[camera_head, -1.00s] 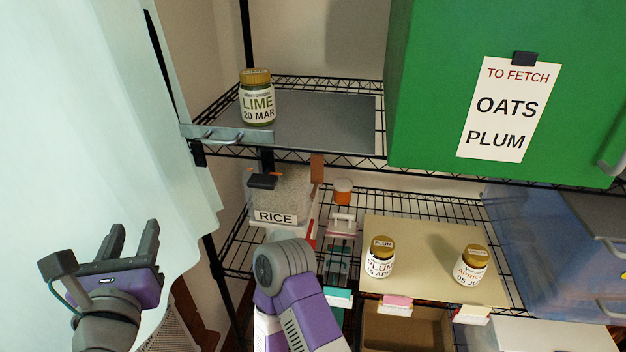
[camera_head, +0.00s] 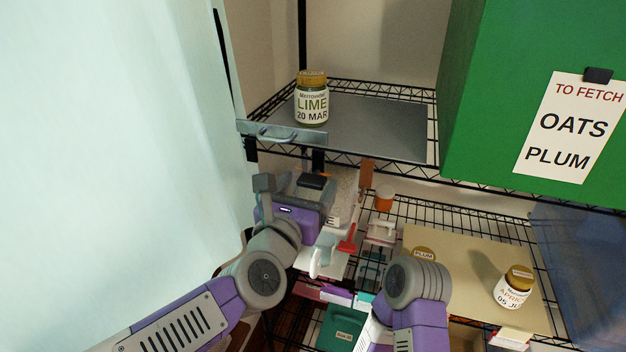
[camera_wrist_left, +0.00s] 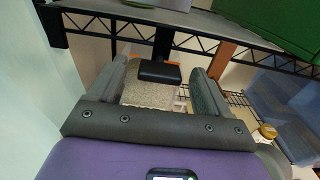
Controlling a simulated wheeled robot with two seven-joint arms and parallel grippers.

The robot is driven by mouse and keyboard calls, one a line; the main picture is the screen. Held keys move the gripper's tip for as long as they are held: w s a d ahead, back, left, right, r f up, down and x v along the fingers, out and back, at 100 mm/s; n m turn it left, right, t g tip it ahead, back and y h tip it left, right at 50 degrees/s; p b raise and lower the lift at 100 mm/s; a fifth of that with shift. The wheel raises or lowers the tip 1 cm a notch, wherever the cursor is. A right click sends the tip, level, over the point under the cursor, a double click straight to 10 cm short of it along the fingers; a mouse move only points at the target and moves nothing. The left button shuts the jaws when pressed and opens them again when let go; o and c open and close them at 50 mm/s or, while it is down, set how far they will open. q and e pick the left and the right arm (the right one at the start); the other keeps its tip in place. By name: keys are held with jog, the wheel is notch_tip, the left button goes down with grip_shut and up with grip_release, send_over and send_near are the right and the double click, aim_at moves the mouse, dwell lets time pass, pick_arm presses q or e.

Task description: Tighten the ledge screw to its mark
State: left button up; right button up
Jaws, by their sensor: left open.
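The grey metal ledge (camera_head: 285,133) runs along the front left edge of the upper shelf. A black post hangs below it and ends in a wide black knob (camera_head: 312,181), which I take for the ledge screw. In the left wrist view the knob (camera_wrist_left: 160,72) sits between my fingers, with a gap on each side. My left gripper (camera_head: 308,186) is open around or just in front of it; the depth is unclear. An orange patch shows behind the knob, but I cannot tell whether it is the mark.
A lime jar (camera_head: 312,100) stands on the upper shelf just behind the ledge. A rice bin, partly hidden by my left gripper, stands below. A brown upright piece (camera_head: 366,176) is right of the knob. A pale curtain (camera_head: 120,120) hangs at left.

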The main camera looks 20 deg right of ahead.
aim_at(313, 179)
pick_arm(q)
jog(key=shift+x, duration=1.1)
jog(key=c, duration=1)
